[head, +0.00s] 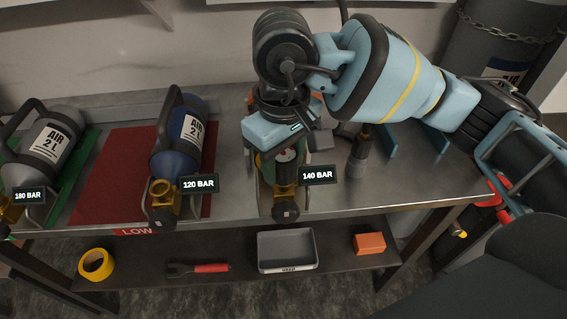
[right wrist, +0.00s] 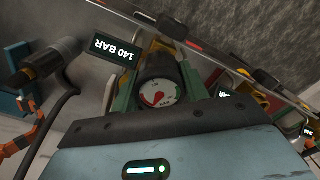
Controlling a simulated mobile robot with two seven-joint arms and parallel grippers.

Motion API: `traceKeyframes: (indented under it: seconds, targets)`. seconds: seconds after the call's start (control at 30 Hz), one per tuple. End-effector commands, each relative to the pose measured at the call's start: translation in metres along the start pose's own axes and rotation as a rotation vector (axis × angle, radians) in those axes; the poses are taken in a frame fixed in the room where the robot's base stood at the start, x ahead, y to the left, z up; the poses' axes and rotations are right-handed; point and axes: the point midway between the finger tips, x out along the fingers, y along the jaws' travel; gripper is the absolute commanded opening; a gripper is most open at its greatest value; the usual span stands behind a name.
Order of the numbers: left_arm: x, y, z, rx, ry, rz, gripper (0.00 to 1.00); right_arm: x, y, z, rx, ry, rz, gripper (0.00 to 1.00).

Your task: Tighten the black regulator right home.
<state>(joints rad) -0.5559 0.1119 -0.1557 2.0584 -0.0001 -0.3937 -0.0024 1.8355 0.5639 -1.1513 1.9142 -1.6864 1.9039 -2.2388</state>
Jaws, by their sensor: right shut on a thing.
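The black regulator (head: 286,174), with a round white gauge, sits at the front end of the cylinder labelled 140 BAR, its dark round knob (head: 286,212) facing the front edge. The cylinder is mostly covered by the gripper. My left gripper is not in view.
A blue cylinder (head: 178,143) marked 120 BAR lies on a red mat (head: 112,165); a grey one (head: 50,143) marked 180 BAR lies on the far left. A dark hose fitting (head: 358,155) stands just right of the regulator. The lower shelf holds a grey tray (head: 287,235).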

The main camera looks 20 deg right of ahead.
Motion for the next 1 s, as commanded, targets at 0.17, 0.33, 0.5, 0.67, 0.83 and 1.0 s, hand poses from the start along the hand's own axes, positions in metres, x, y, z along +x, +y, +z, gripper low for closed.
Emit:
traceKeyframes:
  seconds: [0.17, 0.33, 0.5, 0.67, 0.83, 1.0]
  targets:
    - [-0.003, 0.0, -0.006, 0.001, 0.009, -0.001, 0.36, 0.0, 0.0, 0.0, 0.209, -0.001, 0.0, 0.17]
    - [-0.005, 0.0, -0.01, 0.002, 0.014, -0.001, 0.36, 0.0, 0.0, 0.0, 0.411, -0.002, 0.0, 0.17]
    - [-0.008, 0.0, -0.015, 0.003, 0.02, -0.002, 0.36, 0.0, 0.0, 0.0, 0.614, -0.002, 0.001, 0.17]
    - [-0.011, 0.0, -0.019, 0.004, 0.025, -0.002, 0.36, 0.0, 0.0, 0.0, 0.806, -0.001, 0.001, 0.17]
    - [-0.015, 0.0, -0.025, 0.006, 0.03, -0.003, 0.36, 0.0, -0.001, 0.001, 1.01, -0.002, 0.001, 0.17]
    - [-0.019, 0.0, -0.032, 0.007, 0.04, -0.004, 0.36, 0.0, 0.0, 0.0, 1.216, -0.001, 0.001, 0.17]
